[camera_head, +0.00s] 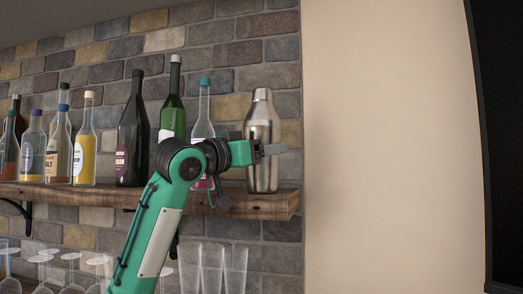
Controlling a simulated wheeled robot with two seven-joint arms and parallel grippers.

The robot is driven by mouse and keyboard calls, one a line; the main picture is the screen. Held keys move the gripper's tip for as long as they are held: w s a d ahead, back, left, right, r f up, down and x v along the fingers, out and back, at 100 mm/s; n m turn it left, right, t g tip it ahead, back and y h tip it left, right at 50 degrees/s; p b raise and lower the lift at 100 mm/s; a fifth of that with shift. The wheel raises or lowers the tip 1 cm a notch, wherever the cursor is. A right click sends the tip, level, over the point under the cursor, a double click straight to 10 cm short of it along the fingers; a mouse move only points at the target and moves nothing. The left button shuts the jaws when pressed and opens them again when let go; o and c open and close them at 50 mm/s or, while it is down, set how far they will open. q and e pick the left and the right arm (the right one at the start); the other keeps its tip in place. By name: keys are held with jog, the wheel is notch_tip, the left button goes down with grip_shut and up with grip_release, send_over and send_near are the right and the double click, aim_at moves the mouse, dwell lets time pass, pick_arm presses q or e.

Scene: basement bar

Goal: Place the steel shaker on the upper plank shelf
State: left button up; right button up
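The steel shaker (262,111) stands upright at the right end of the upper plank shelf (262,205); its base appears to rest on the wood. My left gripper (274,150) comes from the left at the shaker's mid height. The other finger is hidden or cannot be made out, so I cannot tell whether the gripper grips the shaker. My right gripper is not in view.
A green bottle (173,110), a clear teal-capped bottle (204,115) and a dark bottle (132,140) stand left of the shaker, with several more further left. Glasses (212,268) stand below the shelf. The beige wall (385,150) on the right is bare.

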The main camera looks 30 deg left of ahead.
pick_arm(q)
jog(key=o, duration=0.7)
jog(key=shift+f, duration=0.15)
jog(key=o, duration=0.5)
jog(key=shift+s, duration=0.1)
jog(key=shift+r+b+v, duration=0.15)
jog(key=shift+b+v, duration=1.75)
jog(key=shift+v, duration=1.1)
jog(key=shift+r+b+v, duration=0.1)
jog(key=shift+b+v, duration=1.75)
jog(key=shift+v, duration=1.1)
